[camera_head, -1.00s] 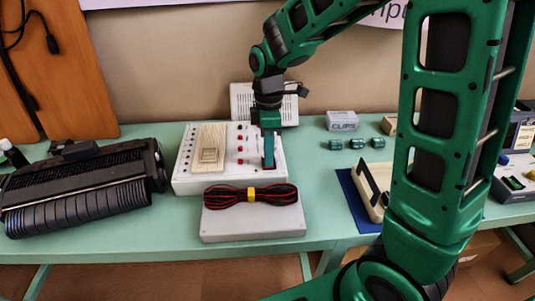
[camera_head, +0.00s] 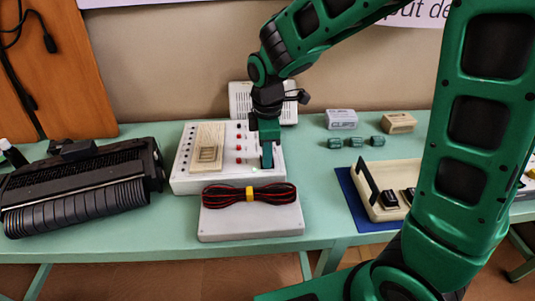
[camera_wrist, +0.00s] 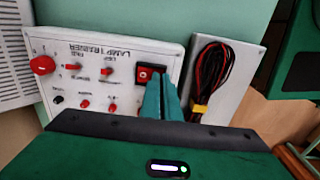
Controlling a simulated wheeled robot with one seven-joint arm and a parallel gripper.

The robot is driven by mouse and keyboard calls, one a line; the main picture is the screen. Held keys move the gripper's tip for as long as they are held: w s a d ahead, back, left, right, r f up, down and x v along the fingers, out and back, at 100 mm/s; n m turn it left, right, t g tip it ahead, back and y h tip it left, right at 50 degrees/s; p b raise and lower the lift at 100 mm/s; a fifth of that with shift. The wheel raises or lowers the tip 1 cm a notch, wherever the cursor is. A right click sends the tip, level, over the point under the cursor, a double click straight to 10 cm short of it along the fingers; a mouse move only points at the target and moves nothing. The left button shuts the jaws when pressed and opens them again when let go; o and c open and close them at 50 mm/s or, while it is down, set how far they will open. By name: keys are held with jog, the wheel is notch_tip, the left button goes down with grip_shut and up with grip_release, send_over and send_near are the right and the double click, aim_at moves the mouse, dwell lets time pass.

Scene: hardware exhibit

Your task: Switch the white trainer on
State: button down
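The white trainer (camera_head: 222,184) is a flat white box on the green table, with a beige board, red knobs and black sockets on top. It also shows in the wrist view (camera_wrist: 88,78), with upside-down lettering. Its red rocker switch (camera_wrist: 147,75) sits in a black frame, partly hidden by my fingers. My gripper (camera_head: 267,166) points down at the trainer's right part. In the wrist view its fingers (camera_wrist: 162,80) are together, with nothing between them, at the switch's edge. I cannot tell whether they touch it.
A grey box (camera_head: 250,222) with a red-black cable bundle (camera_head: 225,195) lies in front of the trainer. A black ribbed machine (camera_head: 80,190) is at left. A white grilled box (camera_head: 240,98) stands behind. A beige device (camera_head: 378,205) on a blue mat is at right.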

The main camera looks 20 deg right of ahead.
aim_at(268, 170)
jog(key=shift+d+f, duration=0.25)
jog(key=shift+f, duration=0.05)
jog(key=shift+w+r, duration=0.7)
notch_tip(268, 170, up, 13)
jog(key=s, duration=0.3)
jog(key=s+d+f+m, duration=0.1)
jog(key=s+d+m, duration=0.2)
jog(key=d+m, duration=0.35)
jog(key=s+d+f+m, duration=0.1)
jog(key=s+d+m, duration=0.3)
jog(key=d, duration=0.6)
jog(key=s+d+f+m, duration=0.2)
jog(key=s+d+m, duration=0.2)
jog(key=s+m, duration=0.2)
jog(key=s+d+f+m, duration=0.3)
jog(key=s+d+m, duration=0.2)
jog(key=s+m, duration=0.1)
jog(key=shift+s, duration=0.9)
jog(key=shift+d, duration=0.1)
